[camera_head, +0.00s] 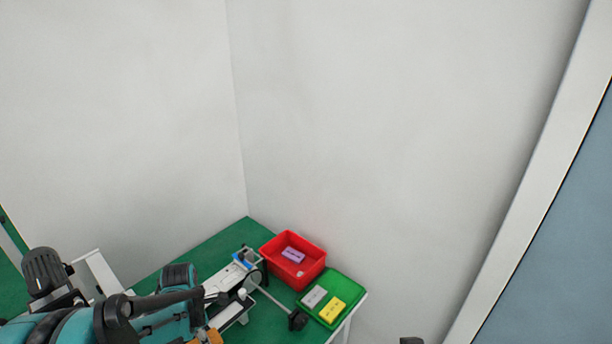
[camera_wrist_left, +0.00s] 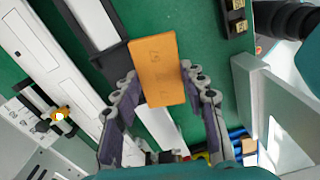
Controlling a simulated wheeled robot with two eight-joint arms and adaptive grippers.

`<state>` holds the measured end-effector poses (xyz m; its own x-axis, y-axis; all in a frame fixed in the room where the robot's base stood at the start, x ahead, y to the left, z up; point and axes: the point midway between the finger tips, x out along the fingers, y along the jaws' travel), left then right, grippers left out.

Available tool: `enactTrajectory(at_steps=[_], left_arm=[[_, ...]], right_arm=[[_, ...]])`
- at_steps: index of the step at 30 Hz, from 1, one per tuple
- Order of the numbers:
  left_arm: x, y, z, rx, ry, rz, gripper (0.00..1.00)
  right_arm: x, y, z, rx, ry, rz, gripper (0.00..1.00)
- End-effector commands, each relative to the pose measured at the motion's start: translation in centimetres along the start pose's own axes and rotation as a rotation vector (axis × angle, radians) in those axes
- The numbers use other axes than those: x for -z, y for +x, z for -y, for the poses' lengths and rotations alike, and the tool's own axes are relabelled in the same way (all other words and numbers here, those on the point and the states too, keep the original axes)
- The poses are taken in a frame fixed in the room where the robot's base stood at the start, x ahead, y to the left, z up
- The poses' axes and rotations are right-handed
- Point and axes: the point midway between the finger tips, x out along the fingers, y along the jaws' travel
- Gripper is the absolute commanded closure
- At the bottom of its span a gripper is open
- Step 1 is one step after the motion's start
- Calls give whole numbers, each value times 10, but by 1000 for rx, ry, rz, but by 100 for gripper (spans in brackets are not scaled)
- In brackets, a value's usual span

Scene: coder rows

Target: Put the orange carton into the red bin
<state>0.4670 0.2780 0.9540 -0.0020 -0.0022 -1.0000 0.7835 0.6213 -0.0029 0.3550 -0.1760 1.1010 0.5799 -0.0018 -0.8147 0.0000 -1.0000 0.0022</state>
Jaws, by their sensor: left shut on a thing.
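The orange carton (camera_wrist_left: 156,68) is between the two finger pads of my left gripper (camera_wrist_left: 160,85) in the left wrist view. The gripper is shut on it, and the carton sticks out past the fingertips. In the head view an orange patch (camera_head: 211,337), likely the carton, shows at the bottom edge beside my teal arm, which hides most of the gripper. The red bin (camera_head: 313,273) stands on the green table to the upper right of it, apart from the gripper. A purple box (camera_head: 293,254) and a small pale item lie in the bin.
A green tray (camera_head: 346,288) with a grey box (camera_head: 314,297) and a yellow box (camera_head: 332,309) stands right of the bin. A white and grey fixture (camera_head: 223,281) with a rod lies left of the bin. White walls rise behind the table (camera_head: 205,252).

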Motion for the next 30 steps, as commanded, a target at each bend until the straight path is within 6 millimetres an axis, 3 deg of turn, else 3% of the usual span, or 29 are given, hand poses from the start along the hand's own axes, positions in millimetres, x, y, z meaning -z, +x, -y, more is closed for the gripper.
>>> enactTrajectory(at_steps=[11, 30], left_arm=[[-19, 16, 12, 0, 480, 0, 72], [-71, 57, 50, 0, 1956, 0, 72]], right_arm=[[-9, 12, 0, 0, 0, 0, 60], [-31, 43, 0, 0, 0, 0, 60]])
